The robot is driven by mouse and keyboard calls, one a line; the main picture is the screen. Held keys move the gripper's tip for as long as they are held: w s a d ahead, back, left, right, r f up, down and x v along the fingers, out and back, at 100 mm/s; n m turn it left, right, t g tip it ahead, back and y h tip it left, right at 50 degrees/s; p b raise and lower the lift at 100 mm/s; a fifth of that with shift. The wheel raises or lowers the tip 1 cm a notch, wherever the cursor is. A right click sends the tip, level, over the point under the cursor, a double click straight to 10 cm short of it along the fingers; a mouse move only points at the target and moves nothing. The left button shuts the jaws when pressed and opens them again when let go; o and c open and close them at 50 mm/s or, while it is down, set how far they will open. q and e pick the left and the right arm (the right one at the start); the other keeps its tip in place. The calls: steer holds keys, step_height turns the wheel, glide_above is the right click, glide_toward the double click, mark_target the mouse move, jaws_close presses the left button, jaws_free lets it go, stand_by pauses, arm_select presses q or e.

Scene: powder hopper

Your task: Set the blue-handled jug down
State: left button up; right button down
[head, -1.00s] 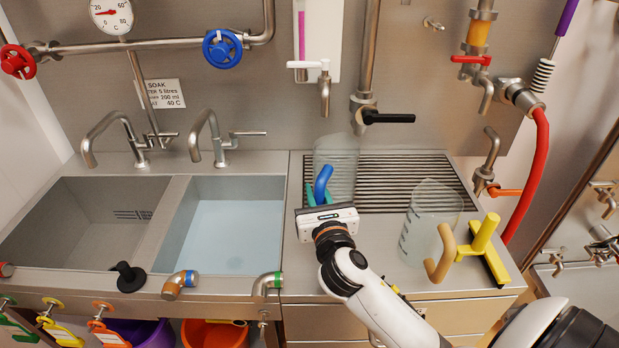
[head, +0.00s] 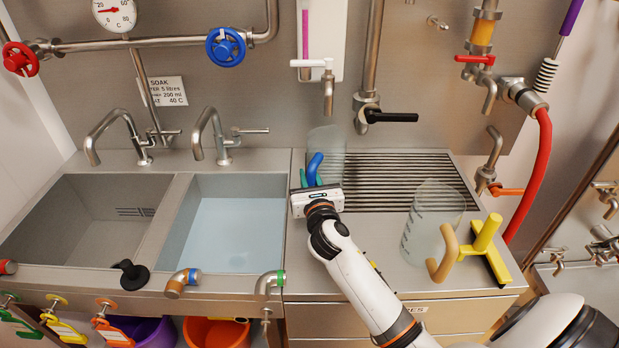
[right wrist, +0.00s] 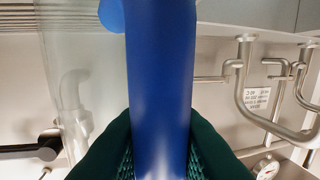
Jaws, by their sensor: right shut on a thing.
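The blue-handled jug (head: 330,143) is a clear jug near the back of the counter, at the left end of the slatted drain grille. Its blue handle (head: 314,168) faces my right gripper (head: 316,184). In the right wrist view the handle (right wrist: 162,90) stands between the dark green fingers, which are shut on it. The jug's clear wall (right wrist: 75,60) shows at the left of that view. The jug's base is hidden behind my gripper, so I cannot tell whether it touches the surface. My left gripper is not in view.
A second clear jug with a tan handle (head: 441,252) stands on the right of the counter, beside a yellow stand (head: 486,236). The grille (head: 400,180) is clear in its middle. A water-filled basin (head: 230,230) lies left. A tap (head: 328,90) hangs above the held jug.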

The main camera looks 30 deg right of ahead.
steer(key=c, duration=1.7)
jaws_free()
steer(key=shift+f, duration=0.15)
steer(key=shift+c, duration=0.2)
steer(key=o, duration=0.4)
steer(key=shift+o, duration=0.2)
steer(key=shift+s+a, duration=0.1)
steer(key=shift+s, duration=0.1)
steer(key=b+v, duration=0.1)
steer(key=v, duration=1)
steer(key=shift+s+r, duration=0.25)
steer(key=shift+s, duration=0.1)
steer(key=shift+a, duration=0.1)
